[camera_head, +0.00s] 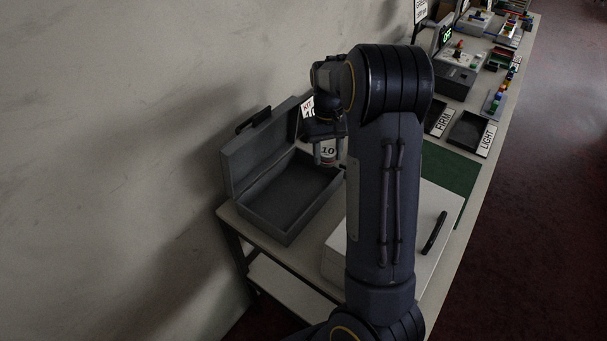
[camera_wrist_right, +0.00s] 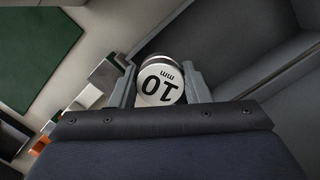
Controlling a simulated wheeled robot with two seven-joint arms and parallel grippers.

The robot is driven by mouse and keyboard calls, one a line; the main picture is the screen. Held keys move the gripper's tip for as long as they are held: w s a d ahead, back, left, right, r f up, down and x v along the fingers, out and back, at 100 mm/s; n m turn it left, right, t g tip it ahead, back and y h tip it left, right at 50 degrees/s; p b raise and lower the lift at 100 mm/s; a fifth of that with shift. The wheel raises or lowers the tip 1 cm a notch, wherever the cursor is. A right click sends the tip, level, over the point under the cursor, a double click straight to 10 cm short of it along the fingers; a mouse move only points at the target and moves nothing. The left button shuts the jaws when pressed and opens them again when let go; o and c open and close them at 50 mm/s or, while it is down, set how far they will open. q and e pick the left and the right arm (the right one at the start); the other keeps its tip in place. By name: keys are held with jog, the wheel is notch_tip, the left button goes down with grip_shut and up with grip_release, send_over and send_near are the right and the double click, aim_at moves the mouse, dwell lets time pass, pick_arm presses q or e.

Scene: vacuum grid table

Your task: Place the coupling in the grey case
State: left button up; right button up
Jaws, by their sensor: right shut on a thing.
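The grey case (camera_head: 263,224) stands open on the table in the head view, its lid tipped back toward the wall; the part of its inside that shows is empty. The coupling (camera_head: 328,151) is a small cylinder with a white label reading 10. My right gripper (camera_head: 326,137) is shut on it, over the case's far right side in the picture. In the right wrist view the coupling (camera_wrist_right: 161,82) sits between both fingers, its label reading "10 mm", with the case's dark interior (camera_wrist_right: 240,45) beside it. My arm hides part of the case's right side. My left gripper is not in view.
A white box (camera_head: 425,215) with a black handle lies right of the case, partly behind my arm. A green mat (camera_head: 450,172), trays labelled FIRM (camera_head: 439,122) and LIGHT (camera_head: 470,130), and several devices stand further along the table. The wall is close behind the case.

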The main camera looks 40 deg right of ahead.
send_over(305, 186)
jog(key=f, duration=0.3)
jog(key=d+f+p, duration=0.1)
jog(key=f, duration=0.1)
jog(key=shift+f, duration=0.2)
jog(key=f, duration=0.1)
jog(key=f+p, duration=0.1)
jog(key=f, duration=0.2)
jog(key=shift+w+a, duration=0.3)
jog(key=shift+a, duration=0.05)
jog(key=shift+f, duration=0.1)
jog(key=o, duration=1)
